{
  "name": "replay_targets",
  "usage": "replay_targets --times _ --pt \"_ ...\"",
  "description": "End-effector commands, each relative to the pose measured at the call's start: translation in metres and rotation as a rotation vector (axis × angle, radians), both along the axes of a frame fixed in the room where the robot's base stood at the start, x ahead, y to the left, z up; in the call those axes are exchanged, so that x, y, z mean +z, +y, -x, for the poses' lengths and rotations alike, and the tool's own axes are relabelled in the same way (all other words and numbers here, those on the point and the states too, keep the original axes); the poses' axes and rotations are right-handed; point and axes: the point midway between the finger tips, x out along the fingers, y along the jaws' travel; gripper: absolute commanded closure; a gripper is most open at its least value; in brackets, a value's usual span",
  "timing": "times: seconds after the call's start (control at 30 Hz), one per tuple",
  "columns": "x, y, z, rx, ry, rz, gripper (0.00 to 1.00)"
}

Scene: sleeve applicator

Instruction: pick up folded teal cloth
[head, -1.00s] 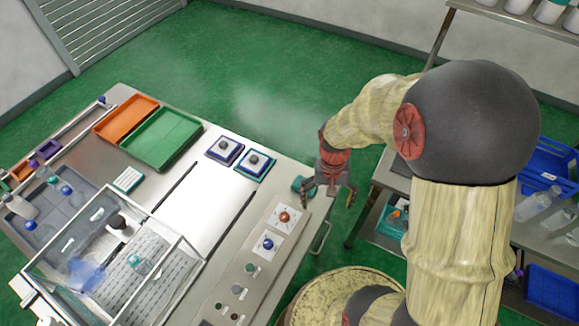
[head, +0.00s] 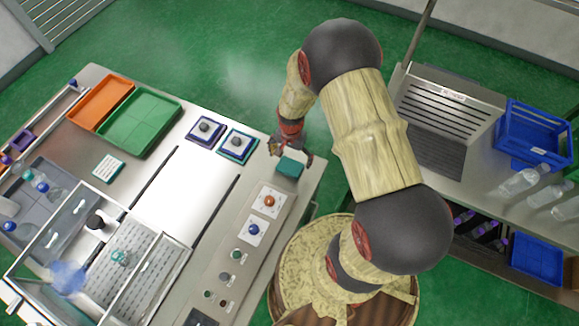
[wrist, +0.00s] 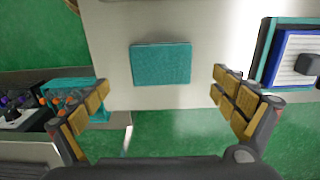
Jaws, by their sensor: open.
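The folded teal cloth (head: 289,167) lies flat near the far right corner of the steel bench. It is a small rectangle, and the wrist view shows it whole (wrist: 161,63), with bare bench around it. My gripper (head: 290,150) is at that corner, close to the cloth in the head view. In the wrist view my gripper (wrist: 163,95) is open and empty, its two padded fingers wide apart. The cloth lies beyond and between the fingertips, touching neither.
A control panel with a red knob (head: 270,201) is nearer. The bench edge is close to the cloth, with green floor beyond. A shelf with blue crates (head: 533,140) stands right.

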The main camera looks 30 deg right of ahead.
Motion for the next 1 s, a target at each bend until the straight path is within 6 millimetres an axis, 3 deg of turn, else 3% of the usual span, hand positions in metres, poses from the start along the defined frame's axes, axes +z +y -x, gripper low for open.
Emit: replay_targets --times 0.5,0.7,1.0 --pt "-0.055 0.003 -0.001 0.002 -0.001 0.001 0.03" --pt "-0.055 0.003 -0.001 0.002 -0.002 0.001 0.03" --pt "-0.054 0.003 -0.001 0.002 -0.002 0.001 0.2"
